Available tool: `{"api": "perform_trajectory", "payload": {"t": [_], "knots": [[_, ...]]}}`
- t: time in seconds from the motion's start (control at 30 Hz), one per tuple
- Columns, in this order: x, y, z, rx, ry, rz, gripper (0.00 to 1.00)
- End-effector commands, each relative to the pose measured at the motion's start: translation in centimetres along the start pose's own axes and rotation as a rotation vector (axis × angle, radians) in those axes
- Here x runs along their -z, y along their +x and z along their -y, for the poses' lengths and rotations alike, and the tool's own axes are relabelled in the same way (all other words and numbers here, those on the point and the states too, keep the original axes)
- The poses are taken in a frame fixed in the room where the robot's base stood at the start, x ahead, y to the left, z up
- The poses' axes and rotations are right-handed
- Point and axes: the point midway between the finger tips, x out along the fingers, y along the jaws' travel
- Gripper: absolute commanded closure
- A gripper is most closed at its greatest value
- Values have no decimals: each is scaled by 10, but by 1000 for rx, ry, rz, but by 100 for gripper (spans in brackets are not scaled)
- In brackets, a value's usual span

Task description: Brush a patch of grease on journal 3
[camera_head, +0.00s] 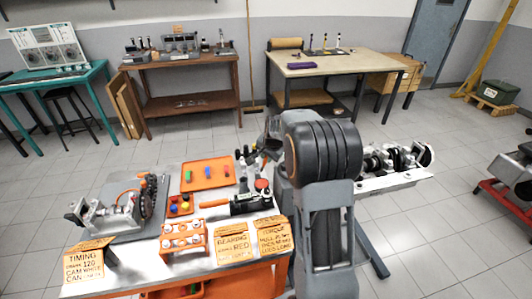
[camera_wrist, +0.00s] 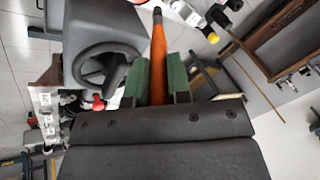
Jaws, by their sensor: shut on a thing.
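My gripper (camera_wrist: 158,64) is shut on the orange handle of a brush (camera_wrist: 158,48). Its green pads press the handle from both sides, and the brush's dark, pale-tipped end points away from the jaws. In the head view my gripper (camera_head: 271,134) is mostly hidden behind my arm, above the bench's far right corner. A crankshaft (camera_head: 397,158) with dark and bright sections lies on a pale stand to the right of my arm, apart from the gripper. Its left end is partly hidden, and I cannot tell which journal is number 3. No grease patch is discernible.
The metal bench (camera_head: 140,250) holds an engine assembly (camera_head: 120,208), an orange tray (camera_head: 208,174), an orange rack (camera_head: 183,240) and several signs. A red-topped container (camera_head: 262,185) stands near its right edge. Open floor (camera_head: 440,225) lies right of my arm.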

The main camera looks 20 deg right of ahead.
Motion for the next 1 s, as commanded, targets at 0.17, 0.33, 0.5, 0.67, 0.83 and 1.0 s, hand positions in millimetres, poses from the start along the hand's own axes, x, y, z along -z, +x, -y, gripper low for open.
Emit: {"api": "perform_trajectory", "payload": {"t": [0.17, 0.33, 0.5, 0.67, 0.83, 1.0], "knots": [[-4, 12, -3, 0, -3, 2, 100], [-8, 26, -8, 0, -2, 1, 100], [-11, 41, -15, 0, -1, 1, 100], [-12, 50, -19, -1, 0, 0, 100], [-13, 52, -19, 0, 0, 0, 100], [-13, 52, -19, 0, 0, 0, 100]]}}
